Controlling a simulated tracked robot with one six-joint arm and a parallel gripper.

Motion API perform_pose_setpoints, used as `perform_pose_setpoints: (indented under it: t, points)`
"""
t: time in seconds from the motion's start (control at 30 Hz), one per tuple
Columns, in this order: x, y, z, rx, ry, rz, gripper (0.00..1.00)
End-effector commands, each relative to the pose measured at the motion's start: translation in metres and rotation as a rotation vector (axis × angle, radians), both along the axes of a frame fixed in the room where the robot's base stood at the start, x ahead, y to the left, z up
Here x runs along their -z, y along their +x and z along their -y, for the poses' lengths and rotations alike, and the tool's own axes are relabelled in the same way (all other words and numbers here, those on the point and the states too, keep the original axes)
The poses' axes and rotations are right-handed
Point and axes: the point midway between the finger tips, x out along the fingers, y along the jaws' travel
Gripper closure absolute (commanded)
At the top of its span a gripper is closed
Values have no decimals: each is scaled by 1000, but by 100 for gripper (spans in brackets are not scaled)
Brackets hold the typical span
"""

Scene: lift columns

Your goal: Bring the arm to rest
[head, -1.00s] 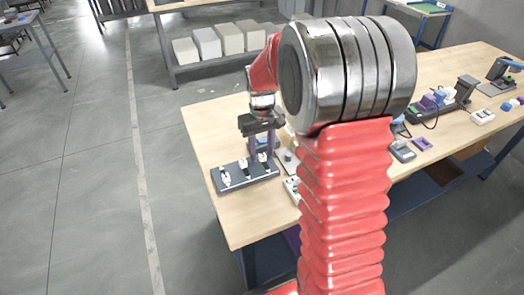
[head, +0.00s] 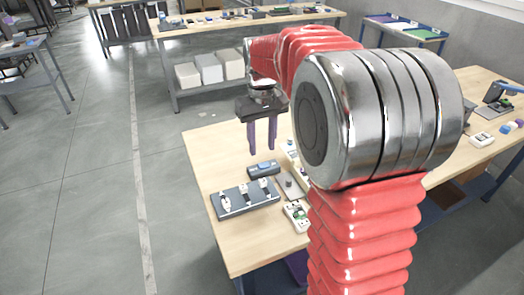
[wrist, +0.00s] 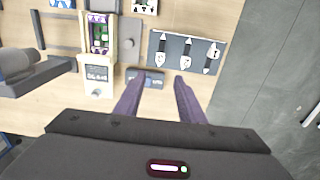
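My gripper (head: 262,134) hangs in the air above the left part of the wooden workbench (head: 225,150), its two purple fingers pointing down. The fingers stand apart with nothing visible between them. In the wrist view my gripper (wrist: 157,92) shows its two fingers spread over the bench top, with a small dark device (wrist: 146,77) lying just beyond the tips. My red arm with its large metal joint fills the middle right of the head view and hides part of the bench.
On the bench below are a dark plate with several white switches (head: 246,199), a small dark device (head: 263,168) and a white meter (head: 297,216). A shelf table with pale boxes (head: 208,69) stands behind.

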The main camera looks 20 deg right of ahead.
Motion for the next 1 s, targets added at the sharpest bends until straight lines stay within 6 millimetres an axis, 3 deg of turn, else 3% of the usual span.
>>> perform_pose_setpoints:
  t: [0.63, 0.8, 1.0]
  points:
    - [2, 4, 1, 25, -4, 19, 64]
    - [22, -11, -2, 59, -2, 14, 64]
    - [24, -41, -14, 84, -7, 48, 64]
